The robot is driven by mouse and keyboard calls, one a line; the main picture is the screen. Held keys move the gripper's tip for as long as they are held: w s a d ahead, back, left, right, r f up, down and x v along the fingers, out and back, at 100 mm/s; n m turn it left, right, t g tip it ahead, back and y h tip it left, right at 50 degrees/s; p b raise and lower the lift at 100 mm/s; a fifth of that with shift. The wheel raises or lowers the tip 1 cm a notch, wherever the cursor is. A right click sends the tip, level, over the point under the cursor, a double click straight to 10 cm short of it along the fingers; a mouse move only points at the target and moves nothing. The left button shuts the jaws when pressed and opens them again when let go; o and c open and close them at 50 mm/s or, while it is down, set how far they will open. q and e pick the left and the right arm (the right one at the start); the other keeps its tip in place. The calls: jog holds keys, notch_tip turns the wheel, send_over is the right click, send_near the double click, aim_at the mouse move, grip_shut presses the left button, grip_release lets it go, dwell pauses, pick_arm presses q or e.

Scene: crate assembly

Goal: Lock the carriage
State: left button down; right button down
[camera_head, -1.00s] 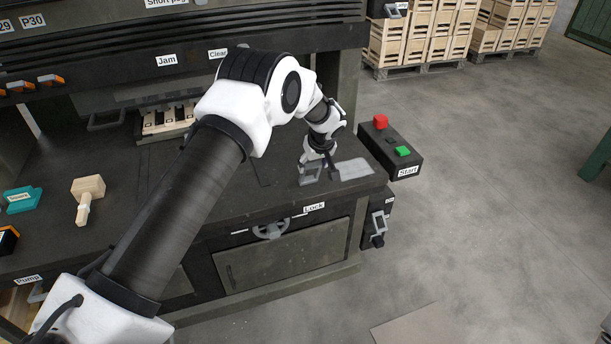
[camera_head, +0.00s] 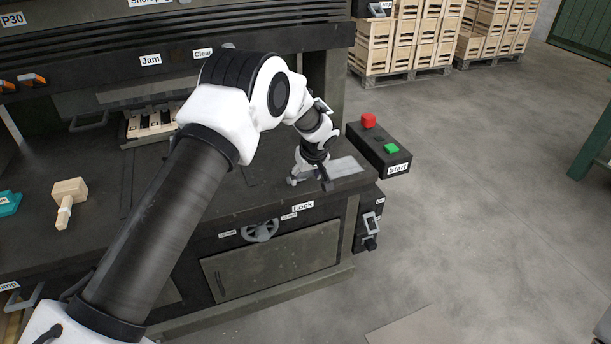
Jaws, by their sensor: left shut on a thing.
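My left gripper (camera_head: 310,177) points down at the front right of the dark workbench (camera_head: 235,196), just above the "Lock" label (camera_head: 302,206). It is shut on a small grey lock handle (camera_head: 293,181), mostly hidden behind the fingers. A flat grey plate (camera_head: 346,167) lies on the bench just right of the gripper. Slatted wooden pieces (camera_head: 150,125) sit under the press at the back; I cannot tell how the carriage itself stands. My right gripper is not in view.
A box with a red button (camera_head: 368,120) and a green "Start" button (camera_head: 391,148) stands close right of the gripper. A handwheel (camera_head: 260,231) is on the bench front. A wooden mallet (camera_head: 69,202) lies at left.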

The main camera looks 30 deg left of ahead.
pick_arm(q)
jog(key=shift+s+d+f, duration=0.1)
jog(key=shift+s+f, duration=0.2)
jog(key=shift+f, duration=0.2)
jog(key=shift+c, duration=1.2)
grip_release()
jog(key=shift+d, duration=0.1)
jog(key=shift+w+r, duration=0.15)
jog(key=shift+r, duration=0.5)
jog(key=v, duration=1.1)
jog(key=shift+d, duration=0.2)
